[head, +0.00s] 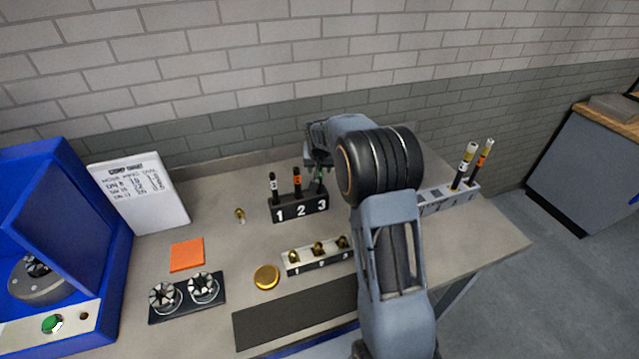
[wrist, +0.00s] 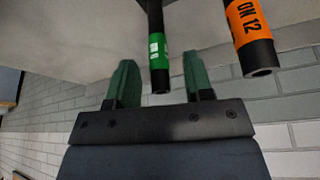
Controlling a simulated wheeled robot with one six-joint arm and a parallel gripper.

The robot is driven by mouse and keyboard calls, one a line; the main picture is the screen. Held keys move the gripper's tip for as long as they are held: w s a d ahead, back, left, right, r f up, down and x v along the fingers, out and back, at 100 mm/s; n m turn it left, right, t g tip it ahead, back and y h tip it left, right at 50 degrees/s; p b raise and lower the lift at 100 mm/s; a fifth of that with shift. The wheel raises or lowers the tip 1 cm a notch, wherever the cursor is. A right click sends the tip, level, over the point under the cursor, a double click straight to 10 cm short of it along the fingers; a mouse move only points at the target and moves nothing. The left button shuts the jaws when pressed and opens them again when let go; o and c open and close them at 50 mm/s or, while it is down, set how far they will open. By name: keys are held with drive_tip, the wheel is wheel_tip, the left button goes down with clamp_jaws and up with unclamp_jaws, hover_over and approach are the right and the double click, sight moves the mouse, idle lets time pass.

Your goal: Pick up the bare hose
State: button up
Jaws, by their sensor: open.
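A black rack (head: 300,207) marked 1, 2, 3 stands on the bench with a short black hose upright in each slot. The slot 1 hose (head: 274,187) has a white band and the slot 2 hose (head: 297,181) an orange band. The slot 3 hose (head: 318,183) has a green band and is partly hidden by my gripper (head: 319,160). In the wrist view, my gripper (wrist: 160,62) is open, its green fingers on either side of the green-banded hose (wrist: 157,50), with gaps on both sides. The orange-banded hose (wrist: 246,30) is just outside the right finger.
Hoses with gold ends (head: 467,160) stand in a grey rack (head: 430,208) at right. A fittings strip (head: 318,257), gold disc (head: 266,277), orange square (head: 187,254) and black plate (head: 213,309) lie in front. A blue machine (head: 75,220) stands left.

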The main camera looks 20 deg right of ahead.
sight(320, 186)
drive_tip(key=shift+x, duration=1.25)
clamp_jaws()
